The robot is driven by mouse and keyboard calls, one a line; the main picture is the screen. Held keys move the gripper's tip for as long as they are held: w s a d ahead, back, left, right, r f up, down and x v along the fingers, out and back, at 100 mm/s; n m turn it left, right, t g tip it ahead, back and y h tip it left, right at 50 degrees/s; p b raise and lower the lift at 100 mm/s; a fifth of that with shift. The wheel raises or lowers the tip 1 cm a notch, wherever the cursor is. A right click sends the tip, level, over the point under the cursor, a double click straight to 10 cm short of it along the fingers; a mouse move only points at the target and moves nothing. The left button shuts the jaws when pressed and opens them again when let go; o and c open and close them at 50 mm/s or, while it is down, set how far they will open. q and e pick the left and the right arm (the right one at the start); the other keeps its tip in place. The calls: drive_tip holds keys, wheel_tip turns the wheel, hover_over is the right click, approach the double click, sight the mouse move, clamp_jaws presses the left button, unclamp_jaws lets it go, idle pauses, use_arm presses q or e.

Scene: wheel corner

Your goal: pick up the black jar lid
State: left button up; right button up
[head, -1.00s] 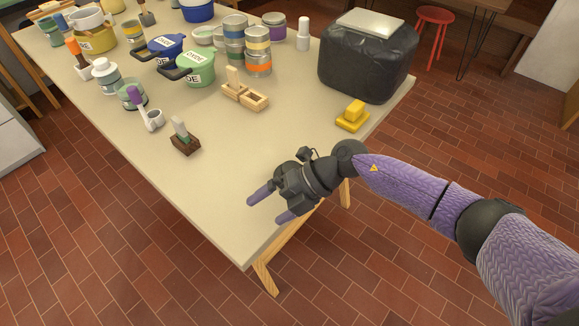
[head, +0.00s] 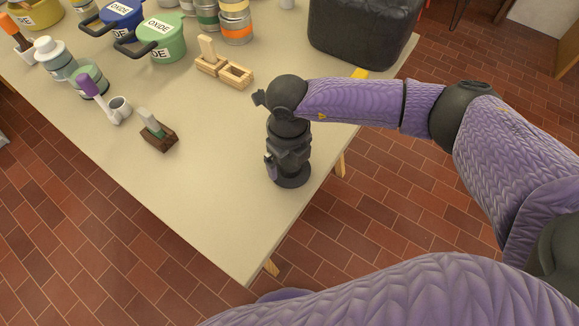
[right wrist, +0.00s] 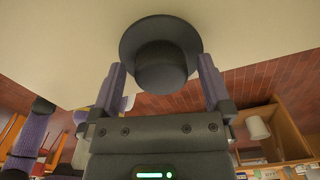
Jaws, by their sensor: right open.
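The black jar lid (right wrist: 160,40) shows in the right wrist view as a wide dark brim with a rounded middle part facing the camera. In the head view its dark round rim (head: 293,183) shows at the table's near right edge, below my right gripper (head: 286,170). My right gripper points down, open. In the right wrist view, its two purple fingers (right wrist: 160,66) stand on either side of the lid's middle part, with slim gaps visible. In the head view, one finger shows and the other is hidden. My left gripper is not in view.
The beige table (head: 205,190) is clear to the left of the gripper. A yellow object (head: 360,73) is partly hidden behind my arm.

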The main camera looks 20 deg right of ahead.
drive_tip(key=shift+w+f, duration=0.1)
drive_tip(key=shift+f, duration=0.05)
drive_tip(key=c, duration=1.3)
drive_tip(key=shift+c, duration=0.2)
